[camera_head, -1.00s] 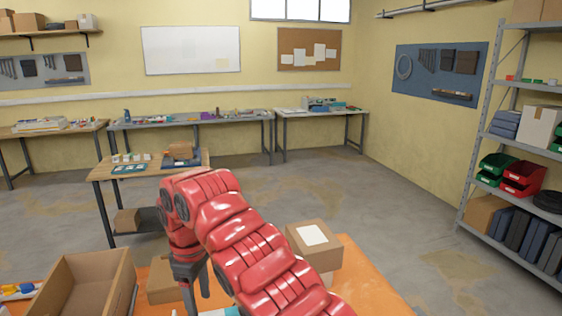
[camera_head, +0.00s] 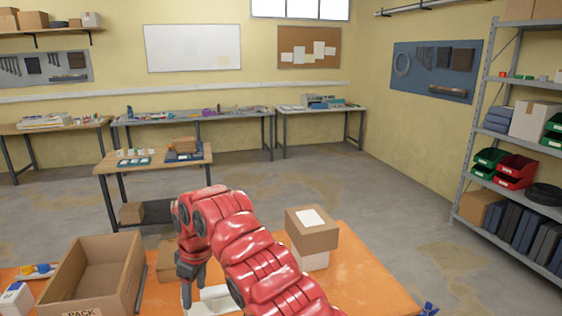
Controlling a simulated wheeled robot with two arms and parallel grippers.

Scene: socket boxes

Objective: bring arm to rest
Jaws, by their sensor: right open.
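My red right arm (camera_head: 250,255) reaches in from the bottom edge and bends over the orange table. My right gripper (camera_head: 188,285) hangs down from it, dark and seen from the side, open, with nothing visible between its fingers. It is to the right of an open cardboard box (camera_head: 128,285) and close to a white object (camera_head: 216,298) that the arm partly hides. My left gripper is not in the picture.
The orange table (camera_head: 360,285) holds a closed carton (camera_head: 312,228) stacked on a white box (camera_head: 315,261), right of my arm. Another carton (camera_head: 167,262) lies behind the gripper. A small blue item (camera_head: 429,309) is at the right edge. Table space right of the stack is clear.

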